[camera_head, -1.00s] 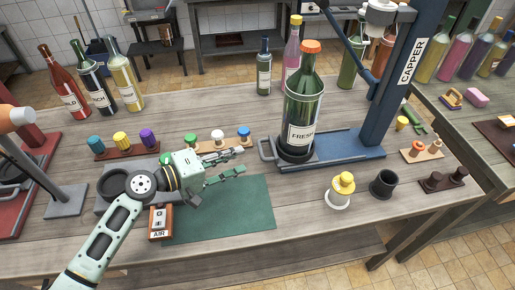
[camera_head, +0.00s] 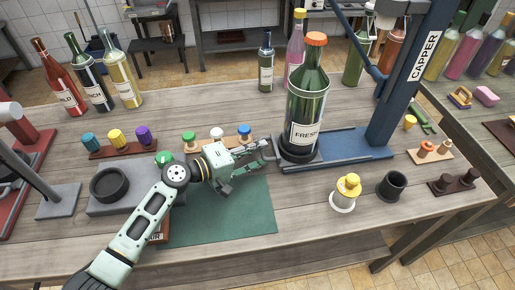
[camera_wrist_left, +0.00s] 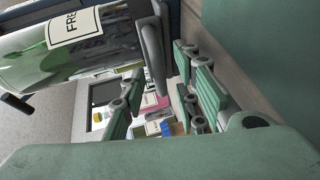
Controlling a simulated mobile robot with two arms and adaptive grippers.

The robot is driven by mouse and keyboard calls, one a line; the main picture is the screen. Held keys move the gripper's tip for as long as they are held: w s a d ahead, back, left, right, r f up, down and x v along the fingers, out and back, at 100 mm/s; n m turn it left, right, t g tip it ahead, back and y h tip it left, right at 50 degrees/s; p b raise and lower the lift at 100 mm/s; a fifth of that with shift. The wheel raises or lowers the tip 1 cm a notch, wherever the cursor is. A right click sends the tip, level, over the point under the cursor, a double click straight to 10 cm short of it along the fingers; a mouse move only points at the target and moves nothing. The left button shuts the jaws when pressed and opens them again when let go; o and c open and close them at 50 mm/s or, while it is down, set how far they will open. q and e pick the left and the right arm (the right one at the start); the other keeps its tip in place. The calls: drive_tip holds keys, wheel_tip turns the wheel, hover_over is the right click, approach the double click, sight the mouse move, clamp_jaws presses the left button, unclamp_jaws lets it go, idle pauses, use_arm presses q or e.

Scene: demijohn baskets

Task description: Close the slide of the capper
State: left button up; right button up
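The blue capper (camera_head: 408,85) stands at the right of the bench. Its slide (camera_head: 340,147) is drawn out to the left, and a green bottle labelled FRESH (camera_head: 305,110) with an orange cap stands upright on the slide's dark round seat. The slide's grey loop handle (camera_head: 267,149) sticks out on the left, and it also shows in the left wrist view (camera_wrist_left: 152,55). My left gripper (camera_head: 257,153) is open beside the handle. In the wrist view its fingers (camera_wrist_left: 160,85) lie either side of the handle's line; I cannot tell whether they touch it. My right gripper is out of view.
A green mat (camera_head: 225,212) lies below my left arm. Coloured caps on a wooden rack (camera_head: 205,146) stand behind the arm. A yellow-topped white pot (camera_head: 345,193) and a dark cup (camera_head: 391,186) stand in front of the capper.

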use_arm(q)
drive_tip(key=shift+d, duration=0.2)
drive_tip(key=shift+w, duration=0.1)
clamp_jaws()
idle(0.4)
